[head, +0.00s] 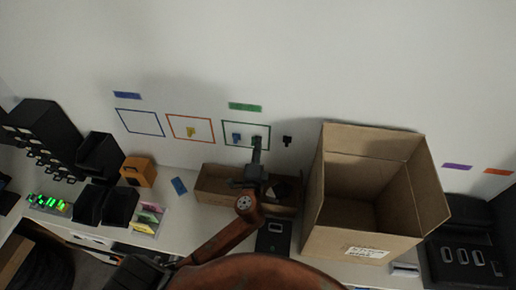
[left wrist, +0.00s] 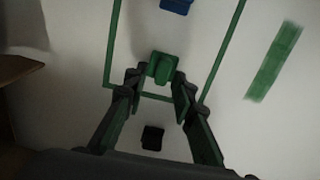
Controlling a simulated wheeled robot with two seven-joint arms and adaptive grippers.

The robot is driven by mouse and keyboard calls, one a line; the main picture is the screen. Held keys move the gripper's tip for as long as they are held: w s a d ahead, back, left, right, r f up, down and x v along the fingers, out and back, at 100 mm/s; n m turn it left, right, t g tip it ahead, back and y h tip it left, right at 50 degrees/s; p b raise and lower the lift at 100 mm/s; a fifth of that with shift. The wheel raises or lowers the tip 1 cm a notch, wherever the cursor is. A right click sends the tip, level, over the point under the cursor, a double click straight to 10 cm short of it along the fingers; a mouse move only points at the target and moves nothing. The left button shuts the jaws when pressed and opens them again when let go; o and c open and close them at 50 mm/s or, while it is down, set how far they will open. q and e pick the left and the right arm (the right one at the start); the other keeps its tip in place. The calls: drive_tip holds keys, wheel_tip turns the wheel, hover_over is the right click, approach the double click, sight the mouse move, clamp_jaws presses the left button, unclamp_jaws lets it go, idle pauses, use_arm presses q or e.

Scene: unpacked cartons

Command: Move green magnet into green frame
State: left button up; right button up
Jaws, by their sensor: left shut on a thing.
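The green frame (head: 246,122) is an outline on the white wall, and its border also shows in the left wrist view (left wrist: 113,45). My left gripper (head: 257,146) reaches up to the frame's lower right part. In the left wrist view its fingers (left wrist: 160,80) are shut around the green magnet (left wrist: 161,68). That magnet appears inside the outline, close to one side of it; whether it touches the wall is hard to tell. A blue magnet (head: 236,138) sits inside the same frame, to the left. My right gripper is not in view.
A black magnet (head: 287,141) is on the wall right of the frame. An orange frame (head: 168,125) with a yellow magnet (head: 191,131) and an empty blue frame (head: 140,109) are to the left. A large open carton (head: 375,240) stands at right, a low box (head: 215,188) below.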

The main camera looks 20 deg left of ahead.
use_arm(q)
drive_tip(key=shift+w+a, duration=0.1)
drive_tip(key=shift+w, duration=0.3)
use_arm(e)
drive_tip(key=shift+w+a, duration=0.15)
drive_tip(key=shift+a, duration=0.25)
use_arm(q)
drive_tip(key=o, duration=0.9)
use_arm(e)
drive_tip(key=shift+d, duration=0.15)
use_arm(q)
drive_tip(key=shift+o, duration=0.6)
drive_tip(key=o, duration=0.5)
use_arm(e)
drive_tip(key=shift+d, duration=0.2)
use_arm(q)
drive_tip(key=v, duration=0.8)
drive_tip(key=shift+a, duration=0.1)
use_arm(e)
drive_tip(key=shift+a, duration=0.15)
